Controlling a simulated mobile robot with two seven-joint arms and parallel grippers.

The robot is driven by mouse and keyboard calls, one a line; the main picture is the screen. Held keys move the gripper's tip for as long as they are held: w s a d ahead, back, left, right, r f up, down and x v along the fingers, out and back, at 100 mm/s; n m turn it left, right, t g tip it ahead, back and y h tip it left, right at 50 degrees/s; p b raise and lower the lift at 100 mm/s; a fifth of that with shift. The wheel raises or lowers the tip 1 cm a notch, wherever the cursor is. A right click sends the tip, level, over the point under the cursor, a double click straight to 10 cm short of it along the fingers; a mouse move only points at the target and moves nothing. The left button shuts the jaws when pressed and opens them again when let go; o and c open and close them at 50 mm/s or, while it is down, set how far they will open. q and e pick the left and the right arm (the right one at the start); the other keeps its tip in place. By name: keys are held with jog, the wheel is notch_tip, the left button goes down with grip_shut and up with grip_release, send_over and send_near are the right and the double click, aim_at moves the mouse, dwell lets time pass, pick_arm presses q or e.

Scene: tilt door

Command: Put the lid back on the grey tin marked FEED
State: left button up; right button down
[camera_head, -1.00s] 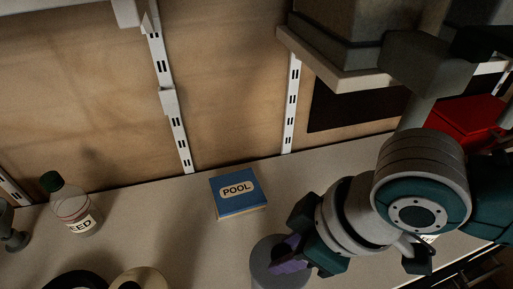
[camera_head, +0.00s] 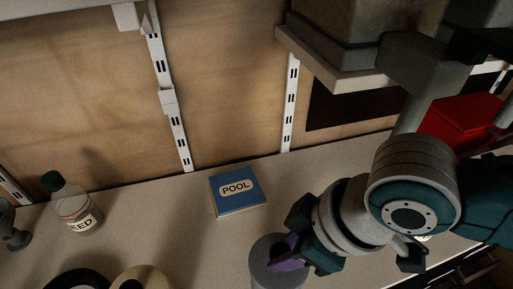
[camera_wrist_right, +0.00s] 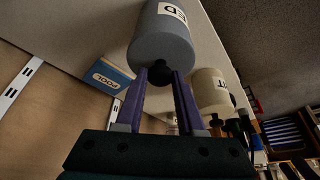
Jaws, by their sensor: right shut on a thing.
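The grey tin (camera_head: 272,275) stands at the bottom edge of the head view and is partly cut off. In the right wrist view the grey tin (camera_wrist_right: 160,38) shows a white label ending in "ED". My right gripper (camera_head: 284,250) is at the tin's top; its purple fingers (camera_wrist_right: 170,75) are shut on a dark knob, which looks like the lid's. The lid's end face is close to the tin's body, with no clear gap. I cannot tell whether it is fully seated. My left gripper is not in view.
A blue POOL box (camera_head: 237,191) lies behind the tin. A green-capped bottle (camera_head: 75,207) labelled "EED" stands at left. A beige tin (camera_wrist_right: 210,90) is beside the grey one in the wrist view. A shelf (camera_head: 345,72) overhangs at upper right, above a red box (camera_head: 462,122).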

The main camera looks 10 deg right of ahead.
jog(key=c, duration=0.5)
grip_release()
jog(key=shift+o, duration=0.3)
jog(key=shift+o, duration=0.3)
jog(key=o, duration=0.4)
notch_tip(320, 180, up, 7)
jog(key=p, duration=0.8)
